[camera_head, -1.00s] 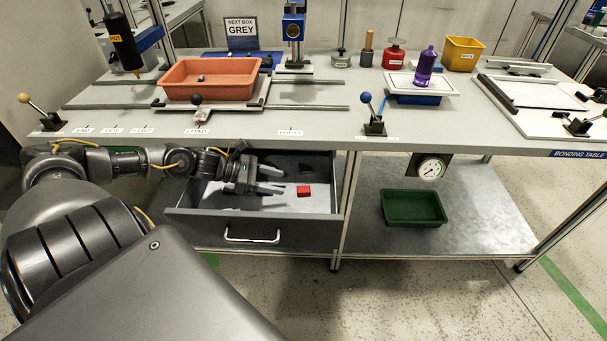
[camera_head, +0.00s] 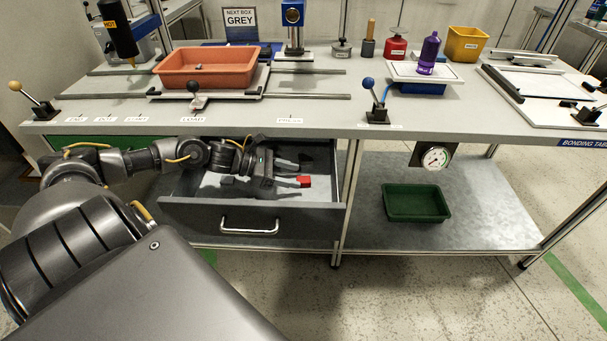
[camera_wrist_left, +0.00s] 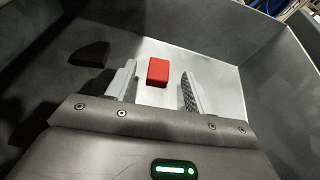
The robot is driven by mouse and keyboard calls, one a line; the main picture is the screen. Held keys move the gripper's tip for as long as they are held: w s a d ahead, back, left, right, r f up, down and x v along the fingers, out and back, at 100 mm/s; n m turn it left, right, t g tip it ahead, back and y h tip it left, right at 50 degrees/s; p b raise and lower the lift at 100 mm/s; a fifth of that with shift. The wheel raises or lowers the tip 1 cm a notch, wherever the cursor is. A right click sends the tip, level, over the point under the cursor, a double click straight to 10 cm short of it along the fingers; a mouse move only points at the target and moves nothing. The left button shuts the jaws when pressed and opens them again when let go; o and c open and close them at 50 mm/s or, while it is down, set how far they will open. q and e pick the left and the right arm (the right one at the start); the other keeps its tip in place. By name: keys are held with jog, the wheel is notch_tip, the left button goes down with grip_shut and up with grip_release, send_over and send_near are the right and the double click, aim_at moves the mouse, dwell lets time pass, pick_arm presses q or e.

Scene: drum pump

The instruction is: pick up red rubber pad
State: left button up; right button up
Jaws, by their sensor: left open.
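The red rubber pad (camera_head: 304,181) is a small red block lying on the floor of the open drawer (camera_head: 252,219). In the left wrist view the pad (camera_wrist_left: 158,71) lies between the tips of my left gripper (camera_wrist_left: 156,82), with a gap on each side. In the head view my left gripper (camera_head: 300,172) is inside the drawer, its fingers pointing right at the pad. The jaws are open and hold nothing. My right gripper is in neither view.
Drawer walls (camera_wrist_left: 258,40) stand close around the gripper. The bench top (camera_head: 330,120) overhangs the drawer's back. On it sits an orange bin (camera_head: 208,72). A dark piece (camera_wrist_left: 91,54) lies left of the fingers. A green tray (camera_head: 415,203) rests on the lower shelf.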

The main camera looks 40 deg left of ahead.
aim_at(304, 180)
pick_arm(q)
jog(key=b+x, duration=0.1)
jog(key=x, duration=0.2)
jog(key=shift+w+d+f, duration=0.1)
jog(key=shift+d+f, duration=0.05)
jog(key=shift+d, duration=0.05)
jog(key=shift+w+d+f, duration=0.15)
jog(key=shift+d+f, duration=0.1)
jog(key=shift+d, duration=0.05)
jog(key=shift+f, duration=0.1)
jog(key=c, duration=1)
jog(key=shift+c, duration=0.2)
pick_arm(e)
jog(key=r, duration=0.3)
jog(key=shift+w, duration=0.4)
pick_arm(q)
jog(key=shift+w+r, duration=0.1)
jog(key=shift+r, duration=0.4)
notch_tip(304, 180, up, 17)
jog(key=shift+r, duration=0.2)
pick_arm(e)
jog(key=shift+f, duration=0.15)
